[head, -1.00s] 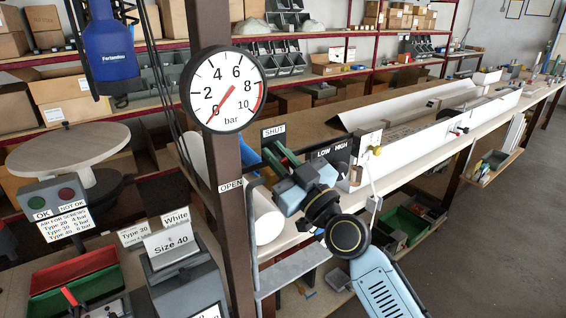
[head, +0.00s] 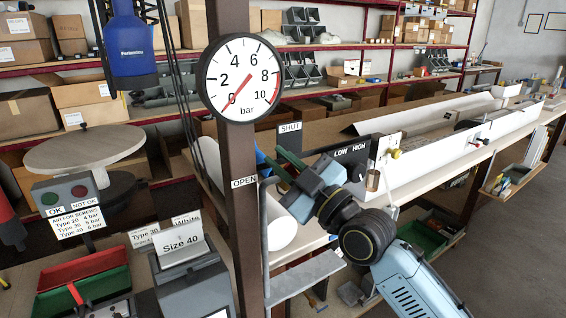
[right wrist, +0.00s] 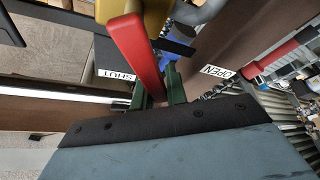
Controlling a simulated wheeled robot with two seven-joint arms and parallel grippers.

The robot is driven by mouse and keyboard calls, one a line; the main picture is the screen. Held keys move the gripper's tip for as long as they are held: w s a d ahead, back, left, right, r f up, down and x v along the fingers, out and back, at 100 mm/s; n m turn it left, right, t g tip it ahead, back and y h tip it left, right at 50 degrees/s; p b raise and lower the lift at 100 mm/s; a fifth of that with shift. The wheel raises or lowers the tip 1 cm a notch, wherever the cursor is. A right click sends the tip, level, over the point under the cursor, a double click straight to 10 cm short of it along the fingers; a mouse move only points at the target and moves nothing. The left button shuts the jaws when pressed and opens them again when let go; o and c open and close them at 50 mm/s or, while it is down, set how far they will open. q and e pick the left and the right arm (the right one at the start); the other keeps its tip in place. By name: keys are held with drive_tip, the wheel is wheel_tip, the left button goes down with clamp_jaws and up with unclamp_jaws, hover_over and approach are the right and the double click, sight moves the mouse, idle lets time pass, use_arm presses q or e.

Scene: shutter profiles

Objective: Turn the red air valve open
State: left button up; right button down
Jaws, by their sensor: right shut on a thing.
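My right gripper (head: 284,163) is at the post, just below the SHUT label (head: 290,127) and right of the OPEN label (head: 244,182). In the right wrist view its green fingers (right wrist: 156,92) are shut on the red valve lever (right wrist: 134,48). The lever comes from a yellow valve body (right wrist: 155,18) and lies between the SHUT and OPEN labels. My left gripper is not in view.
The brown post (head: 238,225) stands right beside my gripper. A LOW/HIGH panel (head: 350,157) is just right of it. A white roll (head: 275,225) and a grey ledge (head: 305,277) lie below. A long bench with white profiles (head: 450,145) runs back to the right.

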drive_tip(key=c, duration=1.4)
unclamp_jaws()
drive_tip(key=shift+d, duration=0.1)
drive_tip(key=b+v, duration=0.2)
drive_tip(key=v, duration=1.1)
drive_tip(key=shift+d, duration=0.1)
